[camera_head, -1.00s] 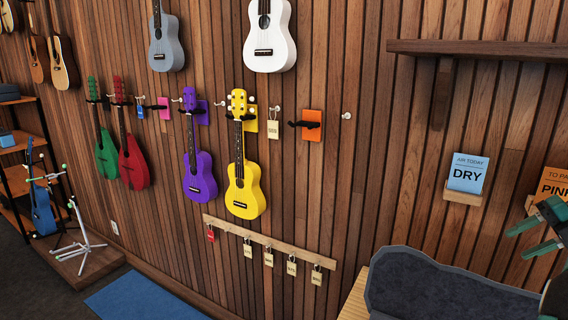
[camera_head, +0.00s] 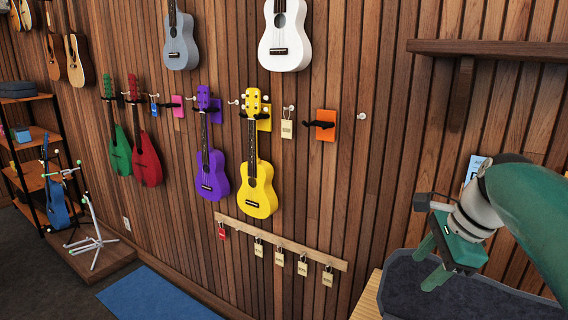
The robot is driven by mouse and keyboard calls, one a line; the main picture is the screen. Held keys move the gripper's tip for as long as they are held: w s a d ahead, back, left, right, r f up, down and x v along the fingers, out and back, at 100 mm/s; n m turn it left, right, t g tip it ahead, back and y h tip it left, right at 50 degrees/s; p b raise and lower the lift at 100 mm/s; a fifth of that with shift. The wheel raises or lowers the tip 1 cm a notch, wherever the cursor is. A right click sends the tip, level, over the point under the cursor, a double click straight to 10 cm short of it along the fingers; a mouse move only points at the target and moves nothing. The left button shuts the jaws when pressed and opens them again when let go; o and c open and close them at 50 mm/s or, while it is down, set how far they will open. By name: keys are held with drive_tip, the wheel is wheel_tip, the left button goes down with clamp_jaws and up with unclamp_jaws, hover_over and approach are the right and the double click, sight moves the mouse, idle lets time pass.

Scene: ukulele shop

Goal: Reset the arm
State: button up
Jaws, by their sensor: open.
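My gripper (camera_head: 432,262) is at the right of the head view, with green fingers that stand apart and hold nothing I can see. It hangs over a dark grey padded case or tray (camera_head: 405,290) at the lower right. My green arm comes in from the right edge and covers most of a blue card (camera_head: 472,168) on the wall.
A wooden shelf (camera_head: 500,50) juts from the wall above my arm. A yellow ukulele (camera_head: 258,190), a purple ukulele (camera_head: 211,175) and others hang on the wall. A rail with tags (camera_head: 282,243) is below. A white stand (camera_head: 92,235) stands on the left.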

drive_tip(key=s+a+f+n+t+h, duration=0.1)
drive_tip(key=s+a+f+n, duration=0.3)
drive_tip(key=n, duration=0.5)
drive_tip(key=s+a+f+n+t+h, duration=0.1)
drive_tip(key=s+a+f+n, duration=0.4)
drive_tip(key=n, duration=0.5)
drive_tip(key=s+a+h, duration=0.1)
drive_tip(key=s+a, duration=0.1)
drive_tip(key=s, duration=0.1)
drive_tip(key=shift+s+a, duration=0.25)
drive_tip(key=shift+a, duration=0.1)
drive_tip(key=shift+f, duration=0.1)
